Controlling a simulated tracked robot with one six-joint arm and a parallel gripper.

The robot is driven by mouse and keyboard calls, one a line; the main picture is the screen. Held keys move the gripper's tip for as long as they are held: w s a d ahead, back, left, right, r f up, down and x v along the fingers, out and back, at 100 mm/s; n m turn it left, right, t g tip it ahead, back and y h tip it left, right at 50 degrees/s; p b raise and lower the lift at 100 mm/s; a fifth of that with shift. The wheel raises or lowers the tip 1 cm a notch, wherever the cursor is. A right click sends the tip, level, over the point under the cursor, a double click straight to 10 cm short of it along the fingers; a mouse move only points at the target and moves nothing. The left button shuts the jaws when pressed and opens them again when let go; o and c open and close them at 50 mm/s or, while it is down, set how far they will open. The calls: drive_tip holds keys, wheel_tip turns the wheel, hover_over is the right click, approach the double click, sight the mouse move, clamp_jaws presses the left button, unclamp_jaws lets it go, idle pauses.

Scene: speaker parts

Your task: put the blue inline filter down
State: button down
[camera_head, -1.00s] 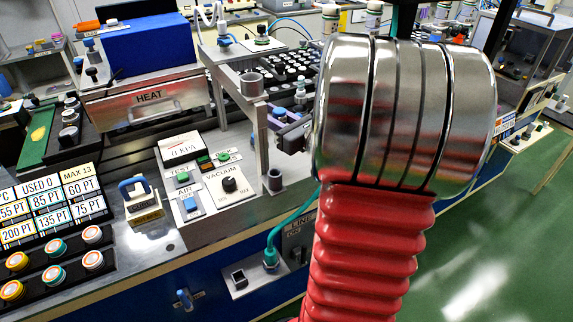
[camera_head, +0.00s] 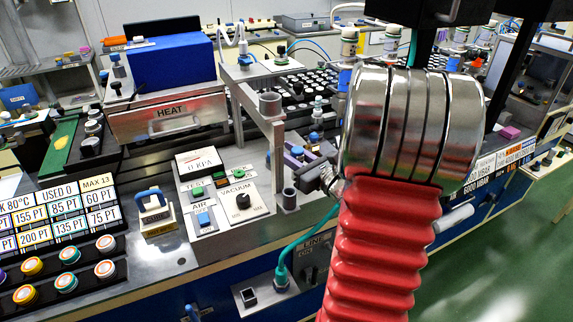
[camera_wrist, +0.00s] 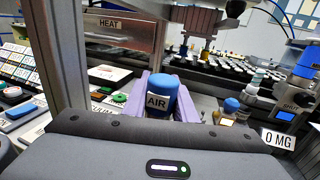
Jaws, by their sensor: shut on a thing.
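The blue inline filter (camera_wrist: 165,88) is a short blue cylinder with a white AIR label, seen in the middle of the wrist view. My gripper (camera_wrist: 160,98) has its purple fingers on either side of it and is shut on it. The filter looks upright in that view; its lower end is hidden behind my wrist housing. In the head view my gripper (camera_head: 296,156) is small, just right of the metal frame by the control panel. I cannot tell whether the filter touches a surface below.
The metal frame (camera_head: 262,122) stands close left of my gripper. The panel with AIR and VACUUM controls (camera_head: 240,200) lies left of it. The HEAT drawer (camera_head: 168,115) is farther back. A blue-topped device (camera_wrist: 295,90) stands at the right in the wrist view.

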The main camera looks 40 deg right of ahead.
drive_tip(key=shift+f, duration=2)
drive_tip(key=shift+f, duration=0.1)
drive_tip(key=c, duration=1.5)
unclamp_jaws()
drive_tip(key=shift+o, duration=0.2)
drive_tip(key=s, duration=1.2)
drive_tip(key=shift+a, duration=0.15)
drive_tip(key=shift+s, duration=0.15)
